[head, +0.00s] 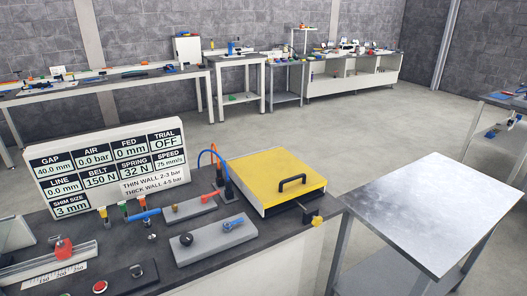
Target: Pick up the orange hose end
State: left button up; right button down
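The blue hose (202,153) curves down close to a grey block. Neither of my grippers shows in the head view, and nothing is seen holding the hose.
The yellow-lidded box (275,178) with a black handle stands right of the hoses. A sign board (107,165) stands behind the left part of the bench. Grey blocks with knobs (216,240) lie in front. A bare metal table (435,210) stands at right, across a gap.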

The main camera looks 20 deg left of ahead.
aim_at(219, 173)
jog(key=u, duration=2.4)
jog(key=z, duration=1.45)
jog(key=l, duration=0.4)
jog(key=i+l+u, duration=0.1)
jog(key=l+u, duration=0.3)
jog(key=l, duration=0.35)
jog(key=l+u, duration=0.35)
jog(key=l, duration=0.4)
